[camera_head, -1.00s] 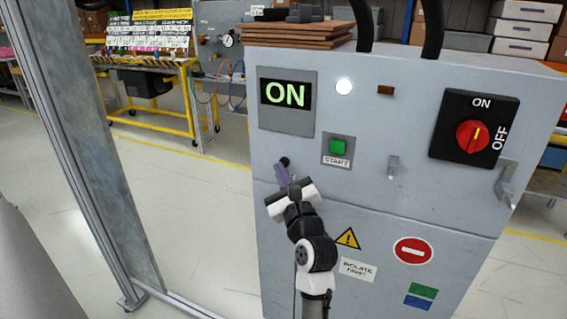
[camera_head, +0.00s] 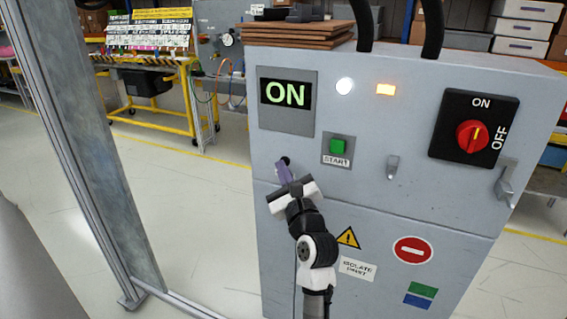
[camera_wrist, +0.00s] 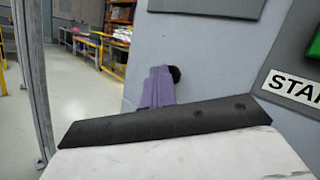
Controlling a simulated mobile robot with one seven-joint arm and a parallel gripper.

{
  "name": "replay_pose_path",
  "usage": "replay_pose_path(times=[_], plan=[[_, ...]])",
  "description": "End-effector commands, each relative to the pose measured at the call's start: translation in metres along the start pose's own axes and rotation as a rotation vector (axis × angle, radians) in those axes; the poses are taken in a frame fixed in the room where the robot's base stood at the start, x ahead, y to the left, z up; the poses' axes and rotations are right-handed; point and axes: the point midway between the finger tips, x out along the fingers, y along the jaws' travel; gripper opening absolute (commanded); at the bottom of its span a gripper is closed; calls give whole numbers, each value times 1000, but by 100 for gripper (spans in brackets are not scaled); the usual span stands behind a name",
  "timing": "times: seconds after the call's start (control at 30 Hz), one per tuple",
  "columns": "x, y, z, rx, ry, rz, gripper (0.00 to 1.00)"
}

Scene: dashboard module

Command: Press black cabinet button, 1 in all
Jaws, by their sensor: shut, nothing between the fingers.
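The black button (camera_head: 285,160) is a small round knob on the grey cabinet's (camera_head: 345,207) front, left of the green START button (camera_head: 338,146). My gripper (camera_head: 282,168) is shut and empty, its purple fingers pointing at the cabinet. The fingertips are at the black button and partly cover it in the head view. In the wrist view the black button (camera_wrist: 174,74) shows just right of the gripper's tips (camera_wrist: 160,72). I cannot tell whether they press on it. The display (camera_head: 286,94) reads ON, and a white lamp (camera_head: 344,86) and an amber lamp (camera_head: 386,89) are lit.
A red rotary switch (camera_head: 472,136) and metal handles stick out from the cabinet's right side. A metal-framed panel (camera_head: 95,130) stands at the left. A yellow workbench (camera_head: 160,118) is behind. Open floor lies between the panel and the cabinet.

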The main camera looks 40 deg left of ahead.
Motion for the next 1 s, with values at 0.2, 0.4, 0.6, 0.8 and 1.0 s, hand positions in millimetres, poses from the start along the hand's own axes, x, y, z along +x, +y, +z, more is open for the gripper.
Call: replay_pose_path(times=[0.2,0.4,0.6,0.8,1.0], plan=[[0,0,0,0,1,-1,0],[-5,3,4,1,3,1,0],[-12,8,8,0,2,1,0],[-12,9,8,0,1,0,0],[-16,11,12,1,2,1,0]])
